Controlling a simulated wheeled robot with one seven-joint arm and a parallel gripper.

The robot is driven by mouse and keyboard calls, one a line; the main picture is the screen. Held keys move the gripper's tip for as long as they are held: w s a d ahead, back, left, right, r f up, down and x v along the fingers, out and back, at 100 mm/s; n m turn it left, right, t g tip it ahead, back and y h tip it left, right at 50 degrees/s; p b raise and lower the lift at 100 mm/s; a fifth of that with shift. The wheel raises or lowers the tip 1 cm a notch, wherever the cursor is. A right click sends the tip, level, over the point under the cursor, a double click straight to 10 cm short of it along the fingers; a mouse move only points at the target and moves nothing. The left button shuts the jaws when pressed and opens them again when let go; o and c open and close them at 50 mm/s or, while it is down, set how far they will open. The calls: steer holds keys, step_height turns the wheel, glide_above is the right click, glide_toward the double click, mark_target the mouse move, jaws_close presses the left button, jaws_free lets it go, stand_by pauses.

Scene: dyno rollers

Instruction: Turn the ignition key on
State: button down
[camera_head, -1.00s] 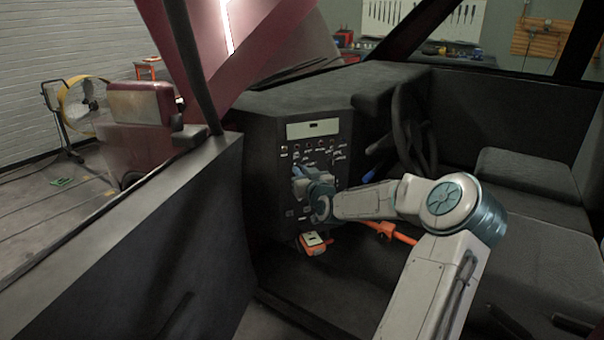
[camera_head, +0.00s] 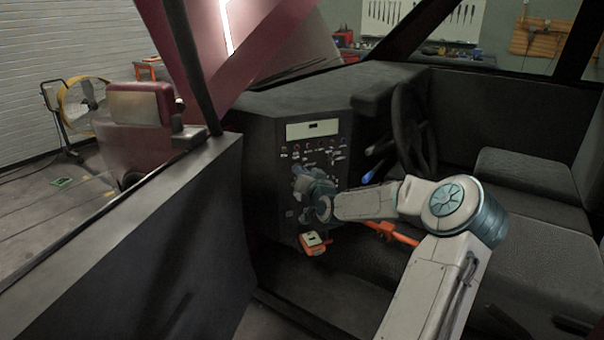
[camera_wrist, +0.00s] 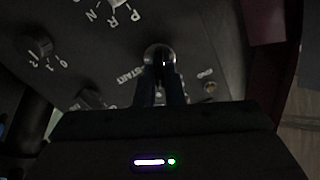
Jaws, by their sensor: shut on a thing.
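My gripper (camera_wrist: 160,85) is at the dark control panel (camera_wrist: 90,60), its two fingers closed around a small part in a round metal collar (camera_wrist: 157,52). That part looks like the ignition key, with a "START" label beside it, but the fingers hide most of it and its angle cannot be told. In the head view my gripper (camera_head: 302,180) is against the lower front of the panel (camera_head: 265,165), and my own wrist covers the key there.
The steering wheel (camera_head: 408,130) and a blue-tipped lever (camera_head: 367,177) are right of the panel. An orange box (camera_head: 314,242) sits below it. In the wrist view a knob (camera_wrist: 42,47) is at the left. The seat (camera_head: 545,225) is to the right.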

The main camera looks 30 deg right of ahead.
steer(key=shift+d+m, duration=0.1)
steer(key=shift+m, duration=1.8)
steer(key=shift+f, duration=0.1)
steer(key=c, duration=1.5)
jaws_free()
steer(key=shift+s, duration=0.1)
steer(key=p+v, duration=0.1)
steer(key=v, duration=1.2)
steer(key=shift+s+p, duration=0.35)
steer(key=shift+s, duration=0.05)
